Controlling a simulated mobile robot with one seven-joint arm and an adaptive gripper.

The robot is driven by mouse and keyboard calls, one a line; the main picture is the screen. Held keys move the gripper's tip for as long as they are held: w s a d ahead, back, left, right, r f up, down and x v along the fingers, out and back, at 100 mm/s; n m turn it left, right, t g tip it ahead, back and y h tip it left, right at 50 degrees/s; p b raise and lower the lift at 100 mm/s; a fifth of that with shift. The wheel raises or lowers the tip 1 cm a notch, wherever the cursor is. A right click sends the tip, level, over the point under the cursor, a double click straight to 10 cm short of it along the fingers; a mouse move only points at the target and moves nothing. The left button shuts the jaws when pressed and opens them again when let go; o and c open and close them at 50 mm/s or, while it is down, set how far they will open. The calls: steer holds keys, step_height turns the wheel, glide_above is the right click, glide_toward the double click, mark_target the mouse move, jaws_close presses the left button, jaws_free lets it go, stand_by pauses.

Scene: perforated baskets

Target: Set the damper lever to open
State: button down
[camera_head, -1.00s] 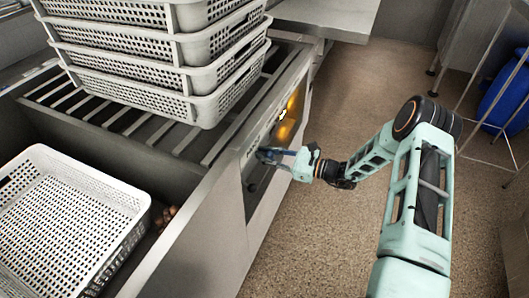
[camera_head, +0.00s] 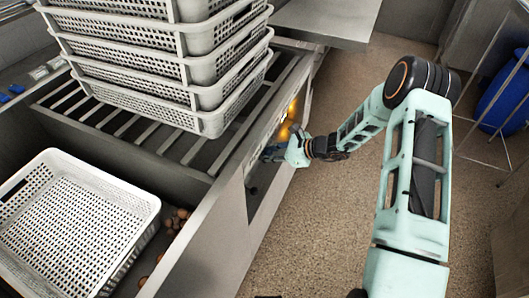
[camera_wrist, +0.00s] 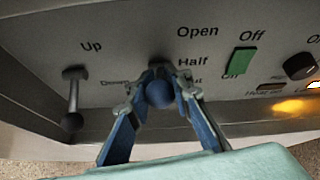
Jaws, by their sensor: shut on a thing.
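The damper lever (camera_wrist: 160,94) has a round dark knob and sits at the middle of the grey panel in the wrist view, left of the printed words Open, Half and a partly covered third word. My gripper (camera_wrist: 161,92) is shut on the knob, with one blue finger on each side. The knob appears below the Half label, near the partly covered word; my fingers hide most of the lever's stem, so its exact angle is unclear. In the head view my gripper (camera_head: 271,152) is at the side panel of the counter, and the lever cannot be made out there.
A second lever (camera_wrist: 73,120) hangs down at the left, by the words Up and Down. A green switch (camera_wrist: 242,61) and a dark dial (camera_wrist: 299,66) are at the right. Stacked baskets (camera_head: 212,124) stand above the panel. The floor (camera_head: 320,235) right of the counter is clear.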

steer(key=c, duration=1.7)
jaws_free()
steer(key=shift+c, duration=0.2)
steer(key=shift+d+r, duration=0.1)
steer(key=v, duration=1.2)
